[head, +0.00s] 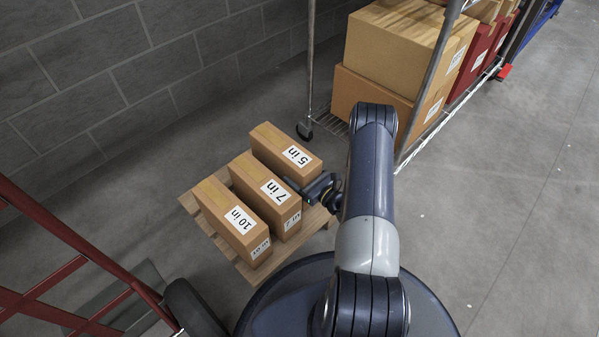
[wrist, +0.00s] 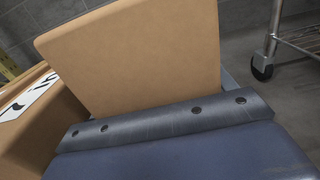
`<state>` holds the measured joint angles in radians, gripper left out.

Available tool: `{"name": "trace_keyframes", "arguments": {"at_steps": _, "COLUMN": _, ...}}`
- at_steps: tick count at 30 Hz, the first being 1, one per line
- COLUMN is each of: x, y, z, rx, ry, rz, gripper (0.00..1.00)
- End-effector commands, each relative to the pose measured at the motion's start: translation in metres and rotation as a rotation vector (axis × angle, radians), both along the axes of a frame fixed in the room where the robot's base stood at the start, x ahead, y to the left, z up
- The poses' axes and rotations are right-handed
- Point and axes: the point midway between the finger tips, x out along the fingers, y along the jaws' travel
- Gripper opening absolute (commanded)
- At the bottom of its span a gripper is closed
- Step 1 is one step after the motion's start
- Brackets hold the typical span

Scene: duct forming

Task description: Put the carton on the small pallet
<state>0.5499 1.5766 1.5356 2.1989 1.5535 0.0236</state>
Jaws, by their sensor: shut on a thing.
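The carton marked "5 in" (head: 285,150) stands upright at the far right end of the row on the small wooden pallet (head: 250,272). My gripper (head: 303,187) is shut on its near end; the fingertips are partly hidden. In the wrist view a plain brown face of this carton (wrist: 145,55) fills the middle, right against the gripper (wrist: 165,118). Whether its underside touches the pallet is hidden.
A wire rack cart (head: 312,70) with large cartons (head: 400,45) stands right of the pallet, its caster (head: 304,130) close behind. A block wall (head: 130,75) runs behind. A red frame (head: 75,240) is at the left. Open floor (head: 510,210) lies to the right.

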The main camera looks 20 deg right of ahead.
Motion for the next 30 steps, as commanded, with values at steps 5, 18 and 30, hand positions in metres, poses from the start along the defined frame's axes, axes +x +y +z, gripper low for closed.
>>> {"name": "trace_keyframes", "arguments": {"at_steps": 5, "x": 0.001, "y": 0.0, "z": -0.018, "rx": 0.001, "ry": -0.007, "rz": 0.0, "gripper": 0.16}}
{"name": "trace_keyframes", "arguments": {"at_steps": 18, "x": 0.001, "y": -0.001, "z": -0.033, "rx": 0.0, "ry": -0.008, "rz": 0.0, "gripper": 0.16}}
{"name": "trace_keyframes", "arguments": {"at_steps": 30, "x": 0.0, "y": 0.0, "z": -0.037, "rx": 0.0, "ry": 0.0, "rz": 0.0, "gripper": 1.0}}
